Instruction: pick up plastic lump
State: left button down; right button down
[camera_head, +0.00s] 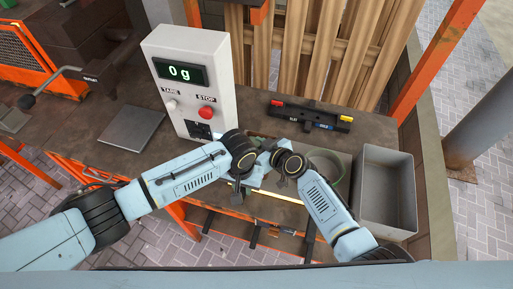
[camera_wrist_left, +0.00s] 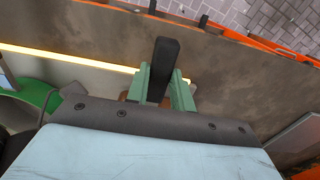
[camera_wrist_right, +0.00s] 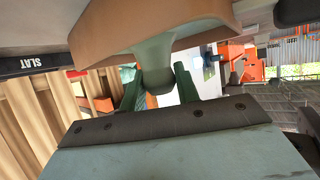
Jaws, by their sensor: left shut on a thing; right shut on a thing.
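My left gripper (camera_head: 238,186) is low at the middle of the bench in the head view, partly hidden by its own wrist. In the left wrist view its green fingers (camera_wrist_left: 162,88) are shut on a dark bar (camera_wrist_left: 166,52). In the right wrist view my right gripper (camera_wrist_right: 158,88) is shut on a rounded grey-green piece (camera_wrist_right: 154,58), which joins the underside of a wide tan-brown body (camera_wrist_right: 118,36). The two wrists are close together in the head view. I cannot tell which of these, if any, is the plastic lump.
A scale display box (camera_head: 191,85) reads 0 g, with a grey plate (camera_head: 131,128) to its left. An empty grey bin (camera_head: 386,190) stands at the right, near a tray with a green ring (camera_head: 340,165). A black holder (camera_head: 310,117) lies behind. Wooden slats (camera_head: 300,45) stand at the back.

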aim_at(256, 143)
notch_tip(256, 143, up, 10)
dwell(0.5)
pick_arm(q)
jog(key=c, duration=1.1)
grip_release()
notch_tip(256, 143, up, 12)
jog(key=shift+r, duration=0.1)
jog(key=shift+s, duration=0.1)
